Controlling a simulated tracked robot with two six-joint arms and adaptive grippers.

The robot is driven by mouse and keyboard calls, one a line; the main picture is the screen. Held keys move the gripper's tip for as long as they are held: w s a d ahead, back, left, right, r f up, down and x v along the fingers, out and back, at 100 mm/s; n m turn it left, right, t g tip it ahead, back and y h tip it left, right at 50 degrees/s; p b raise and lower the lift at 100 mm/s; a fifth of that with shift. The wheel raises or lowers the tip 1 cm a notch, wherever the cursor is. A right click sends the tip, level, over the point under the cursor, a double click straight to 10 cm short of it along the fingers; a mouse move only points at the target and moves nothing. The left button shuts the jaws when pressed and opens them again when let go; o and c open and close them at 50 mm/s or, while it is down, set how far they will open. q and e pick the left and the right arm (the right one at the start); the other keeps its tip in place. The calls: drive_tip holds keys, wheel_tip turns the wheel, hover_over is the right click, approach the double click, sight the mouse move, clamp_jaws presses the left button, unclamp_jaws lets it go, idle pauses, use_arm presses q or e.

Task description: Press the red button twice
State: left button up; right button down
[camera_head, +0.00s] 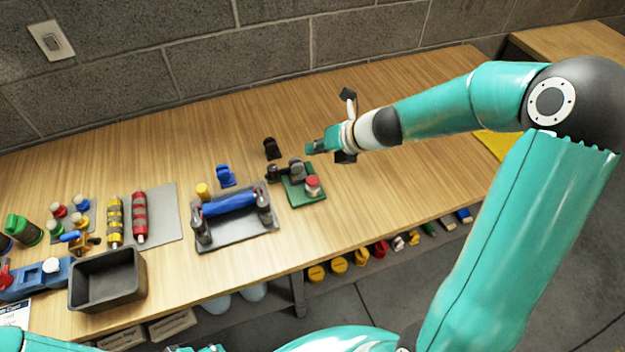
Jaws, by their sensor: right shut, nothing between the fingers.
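The red button (313,182) sits on the front right part of a small green base plate (304,198) on the wooden table. Grey and dark parts stand on the same plate, behind and left of the button. My right gripper (312,149) is shut and empty. In the picture it lies above and behind the button, apart from it, with its arm coming in from the right. My left gripper is not in view.
A grey tray (238,241) with a blue roller (230,205) stands left of the green plate. A black bin (107,279), coloured cylinders and knobs are farther left. Small blue and black stands are behind. The table right of the plate is clear.

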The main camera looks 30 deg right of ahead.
drive_tip(key=b, duration=0.6)
hover_over(309, 177)
drive_tip(key=s, duration=0.2)
drive_tip(key=f, duration=0.6)
drive_tip(key=shift+w+d+f, duration=0.25)
drive_tip(key=shift+d+f, duration=0.1)
drive_tip(key=shift+f+b, duration=0.7)
drive_tip(key=shift+b, duration=0.1)
drive_tip(key=shift+f+b, duration=0.3)
drive_tip(key=shift+f, duration=0.05)
drive_tip(key=shift+s+f+b, duration=0.1)
drive_tip(key=shift+f+b, duration=0.65)
drive_tip(key=shift+f, duration=0.1)
drive_tip(key=shift+r, duration=0.15)
idle(0.6)
drive_tip(key=shift+r+p, duration=1.15)
drive_tip(key=shift+p, duration=0.15)
